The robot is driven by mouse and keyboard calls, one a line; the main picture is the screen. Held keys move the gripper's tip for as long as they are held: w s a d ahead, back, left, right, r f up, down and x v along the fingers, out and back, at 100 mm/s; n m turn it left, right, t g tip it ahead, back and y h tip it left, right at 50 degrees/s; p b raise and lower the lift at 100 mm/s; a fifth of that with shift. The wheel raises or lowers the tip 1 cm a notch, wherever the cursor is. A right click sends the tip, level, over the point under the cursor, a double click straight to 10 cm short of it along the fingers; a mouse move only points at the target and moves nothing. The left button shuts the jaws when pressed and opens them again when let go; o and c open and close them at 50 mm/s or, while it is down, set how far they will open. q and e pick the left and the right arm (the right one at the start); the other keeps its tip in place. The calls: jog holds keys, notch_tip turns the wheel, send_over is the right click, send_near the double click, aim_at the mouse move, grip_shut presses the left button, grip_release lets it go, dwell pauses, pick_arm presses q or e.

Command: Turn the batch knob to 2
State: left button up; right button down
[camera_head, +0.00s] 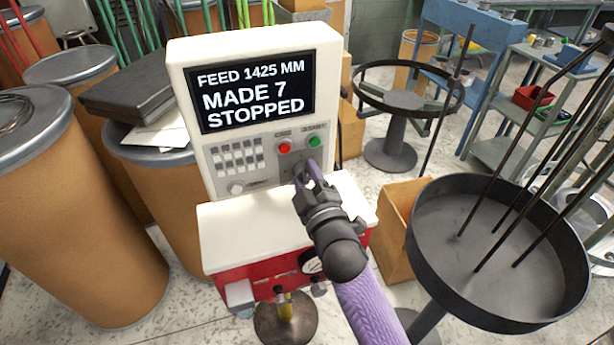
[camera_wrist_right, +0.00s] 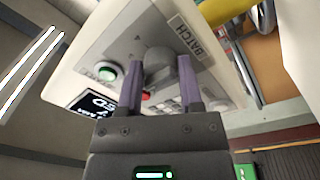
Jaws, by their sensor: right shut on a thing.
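The batch knob (camera_wrist_right: 157,57) is a grey round knob on the sloped panel of the white coiler console (camera_head: 188,75), beside the BATCH label (camera_wrist_right: 188,38) in the right wrist view. My right gripper (camera_wrist_right: 160,78) has its two purple-grey fingers on either side of the knob, shut on it. In the head view my right gripper (camera_head: 307,172) reaches the panel below the green button and mostly hides the knob. I cannot read which number the knob points at. The screen (camera_head: 252,92) reads FEED 1425 MM, MADE 7, STOPPED. My left gripper is not in view.
A red button (camera_head: 284,148) and a green button (camera_head: 314,142) sit just above my right gripper. A keypad (camera_head: 237,156) is to the left. A round dark tray (camera_head: 480,250) with upright rods stands at the right. Brown drums (camera_head: 75,220) stand at the left.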

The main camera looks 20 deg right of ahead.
jog(key=shift+f, duration=0.15)
jog(key=shift+c, duration=1.3)
grip_release()
jog(key=s+p, duration=0.1)
jog(key=s, duration=0.9)
jog(key=shift+d+f, duration=0.15)
jog(key=shift+f, duration=0.1)
